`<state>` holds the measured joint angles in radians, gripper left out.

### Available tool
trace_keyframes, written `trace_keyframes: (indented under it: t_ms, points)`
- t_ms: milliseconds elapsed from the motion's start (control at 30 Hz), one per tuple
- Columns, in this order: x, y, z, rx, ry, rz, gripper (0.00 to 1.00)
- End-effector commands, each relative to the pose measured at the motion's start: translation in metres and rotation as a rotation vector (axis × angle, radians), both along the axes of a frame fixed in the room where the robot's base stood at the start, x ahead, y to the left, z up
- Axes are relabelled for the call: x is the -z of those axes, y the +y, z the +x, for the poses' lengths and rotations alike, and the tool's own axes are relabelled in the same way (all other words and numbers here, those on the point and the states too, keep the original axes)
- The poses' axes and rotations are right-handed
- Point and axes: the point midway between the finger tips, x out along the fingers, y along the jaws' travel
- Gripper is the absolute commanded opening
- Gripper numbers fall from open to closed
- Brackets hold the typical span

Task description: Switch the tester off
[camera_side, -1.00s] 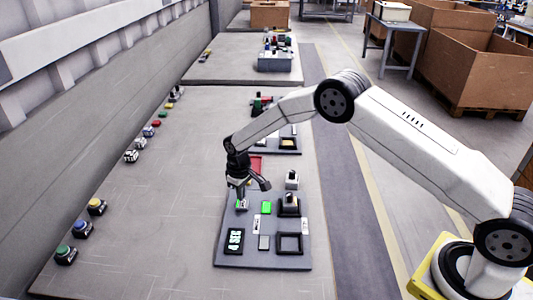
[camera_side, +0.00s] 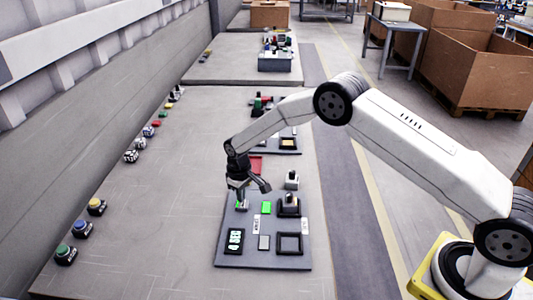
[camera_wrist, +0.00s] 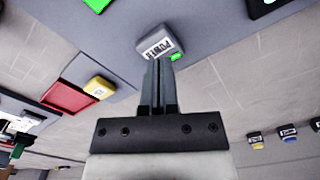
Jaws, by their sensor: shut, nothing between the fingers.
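The tester is a grey panel (camera_side: 226,261) flat on the bench in the side view. My gripper (camera_side: 241,204) is shut and empty, pointing down at the panel's far left corner. In the wrist view its fingertips (camera_wrist: 159,61) are at a small grey block (camera_wrist: 153,37) with a label I cannot read clearly and a lit green spot (camera_wrist: 176,57). The fingertips overlap the block's edge; I cannot tell whether they touch it. The green square (camera_wrist: 97,4) shows at the top.
On the panel are a dark square frame (camera_side: 279,243), a grey pad (camera_side: 264,243) and a black holder (camera_side: 288,208). A red tray (camera_wrist: 68,97) lies beyond it. Coloured buttons (camera_side: 84,228) line the bench's left side. Open bench lies between.

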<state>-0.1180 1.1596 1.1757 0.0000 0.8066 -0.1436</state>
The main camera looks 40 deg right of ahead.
Motion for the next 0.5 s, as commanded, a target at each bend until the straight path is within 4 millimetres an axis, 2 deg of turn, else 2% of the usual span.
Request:
trace_keyframes:
  t_ms: [500]
  points:
    - [0.0054,0.0001,0.0002,0.0,0.0,0.0,0.0]
